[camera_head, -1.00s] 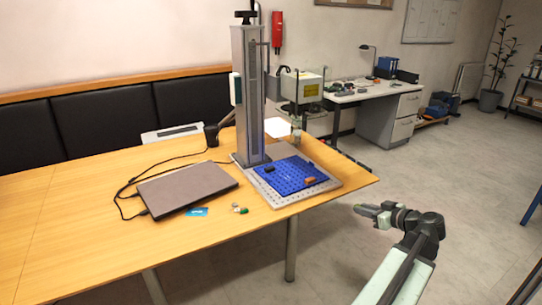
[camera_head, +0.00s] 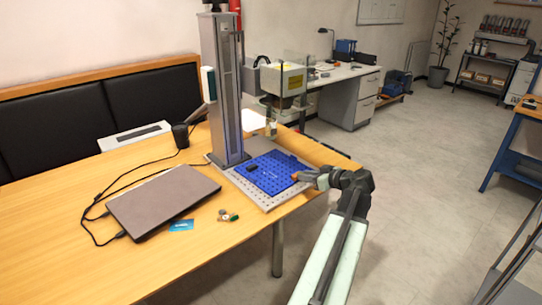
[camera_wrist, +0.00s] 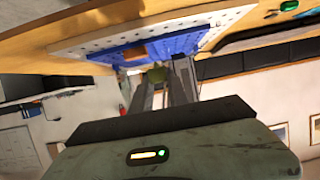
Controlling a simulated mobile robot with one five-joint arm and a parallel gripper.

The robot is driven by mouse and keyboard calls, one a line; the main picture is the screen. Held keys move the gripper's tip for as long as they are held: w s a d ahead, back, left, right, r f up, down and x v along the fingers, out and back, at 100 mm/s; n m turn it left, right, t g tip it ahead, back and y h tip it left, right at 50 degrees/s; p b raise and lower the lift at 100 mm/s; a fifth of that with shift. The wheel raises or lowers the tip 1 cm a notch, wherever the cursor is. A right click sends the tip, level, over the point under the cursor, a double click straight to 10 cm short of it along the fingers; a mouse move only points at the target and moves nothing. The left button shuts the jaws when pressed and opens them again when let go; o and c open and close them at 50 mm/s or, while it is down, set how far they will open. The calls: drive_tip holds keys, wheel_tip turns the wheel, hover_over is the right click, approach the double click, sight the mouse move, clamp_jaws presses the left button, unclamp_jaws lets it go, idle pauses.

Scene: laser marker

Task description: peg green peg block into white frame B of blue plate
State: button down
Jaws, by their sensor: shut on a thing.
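The blue plate (camera_head: 272,170) lies on a light perforated base on the wooden table. It also shows in the wrist view (camera_wrist: 185,43), seen tilted. White frame B is too small to make out. My gripper (camera_head: 302,177) is at the plate's right edge in the head view. In the wrist view my gripper (camera_wrist: 165,74) is shut on the green peg block (camera_wrist: 157,74), a small olive-green piece between the fingertips. The block appears apart from the plate; its exact height is unclear. An orange block (camera_wrist: 134,53) is on the plate, partly hidden by my gripper in the head view.
A black block (camera_head: 251,167) is on the plate. A tall grey column (camera_head: 224,90) stands behind the plate's left side. A laptop (camera_head: 162,198), a blue card (camera_head: 181,225) and small loose pieces (camera_head: 228,216) lie to the left.

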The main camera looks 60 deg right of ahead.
drive_tip(key=r+p, duration=0.1)
drive_tip(key=r, duration=0.1)
hover_over(274, 177)
wheel_tip(274, 177, down, 6)
drive_tip(key=b, duration=0.6)
drive_tip(key=shift+d+f, duration=0.15)
drive_tip(key=shift+f, duration=0.05)
drive_tip(key=shift+f+b, duration=0.65)
drive_tip(key=c, duration=1.2)
unclamp_jaws()
drive_tip(key=p+v, duration=0.3)
drive_tip(key=v, duration=0.4)
drive_tip(key=shift+s+r, duration=0.2)
drive_tip(key=shift+s, duration=0.15)
